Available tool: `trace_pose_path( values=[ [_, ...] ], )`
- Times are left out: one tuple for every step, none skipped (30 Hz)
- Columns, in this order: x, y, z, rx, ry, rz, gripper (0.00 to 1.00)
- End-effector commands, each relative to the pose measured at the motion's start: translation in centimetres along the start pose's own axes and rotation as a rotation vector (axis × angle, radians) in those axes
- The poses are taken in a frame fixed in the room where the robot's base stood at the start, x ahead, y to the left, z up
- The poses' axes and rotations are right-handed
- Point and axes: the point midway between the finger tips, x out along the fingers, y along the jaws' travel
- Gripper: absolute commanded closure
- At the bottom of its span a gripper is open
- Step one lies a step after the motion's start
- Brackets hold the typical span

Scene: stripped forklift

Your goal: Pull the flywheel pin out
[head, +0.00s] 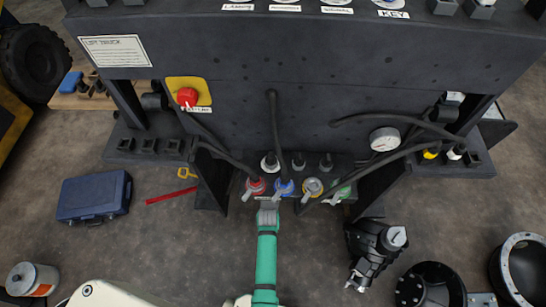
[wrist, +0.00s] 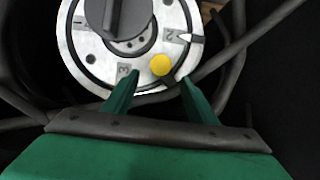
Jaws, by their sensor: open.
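A silver disc (wrist: 85,52) with numbers and a dark knob in its middle fills the top of the wrist view. A yellow round head (wrist: 162,65), which looks like the flywheel pin, sits at the disc's lower right edge. My gripper (wrist: 159,82) is open, with its green fingertips on either side of and just below the yellow head; I cannot tell if they touch it. In the head view my gripper (head: 268,207) is at the lower front of the dark forklift frame (head: 330,100), below the red and blue connectors. The disc and yellow head cannot be made out there.
Dark hoses cross near the disc in the wrist view. A blue case (head: 94,196) lies left on the floor, and a black device (head: 372,250) stands right.

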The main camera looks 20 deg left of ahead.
Motion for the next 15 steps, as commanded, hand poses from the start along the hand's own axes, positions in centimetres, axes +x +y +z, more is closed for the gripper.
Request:
trace_pose_path(
  values=[
    [0.8,0.1,-0.1,-0.001,0.001,0.001,0.47],
    [1.2,0.1,-0.1,-0.001,0.001,0.001,0.47],
    [1.9,0.1,-0.1,0.0,0.002,0.001,0.47],
    [2.4,0.1,-0.1,0.0,0.001,0.0,0.47],
    [2.9,0.1,-0.1,-0.001,0.001,0.001,0.47],
    [3.5,0.1,-0.1,-0.001,0.0,0.001,0.47],
    [4.0,0.1,-0.1,0.0,0.001,0.001,0.47],
    [4.5,0.1,-0.1,-0.002,0.001,0.001,0.47],
    [5.1,0.0,-0.1,-0.001,0.001,0.0,0.47],
    [5.6,0.0,-0.1,-0.002,0.001,0.0,0.47],
    [6.0,0.0,-0.1,-0.002,0.0,0.0,0.47],
    [6.6,0.0,-0.1,-0.002,0.001,0.0,0.47],
    [7.0,0.0,-0.1,-0.002,0.0,0.0,0.47],
    [7.3,0.0,-0.1,-0.002,0.001,-0.001,0.47],
    [7.8,0.0,-0.1,-0.002,0.001,0.0,0.47]
  ],
)
